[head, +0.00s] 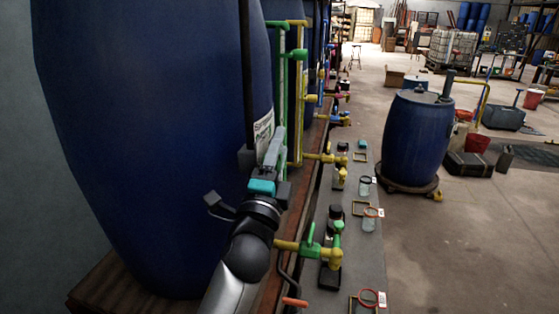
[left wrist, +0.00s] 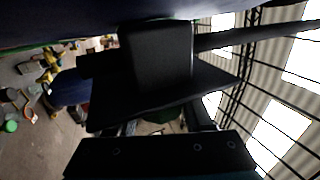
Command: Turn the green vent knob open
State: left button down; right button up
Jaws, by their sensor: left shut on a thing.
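My left gripper (head: 268,170) is in front of the near blue vat (head: 150,130). It is shut on a dark block with a long rod (head: 249,80) rising from it. The block and rod (left wrist: 155,55) fill much of the left wrist view. Below and right of the gripper, a yellow tap pipe (head: 290,246) carries an upright green handle (head: 311,234) and a round green knob (head: 339,227). I cannot tell which of these is the vent knob. The gripper touches neither of them. My right gripper is out of view.
A green sight pipe (head: 283,85) runs up beside the vat. More taps line the row behind. A grey bench strip (head: 370,260) holds jars and small frames. A blue barrel (head: 418,135) stands on a dolly to the right. The floor between is clear.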

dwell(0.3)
pick_arm(q)
jog(key=shift+c, duration=1.5)
grip_release()
jog(key=v, duration=1.2)
jog(key=shift+b, duration=0.3)
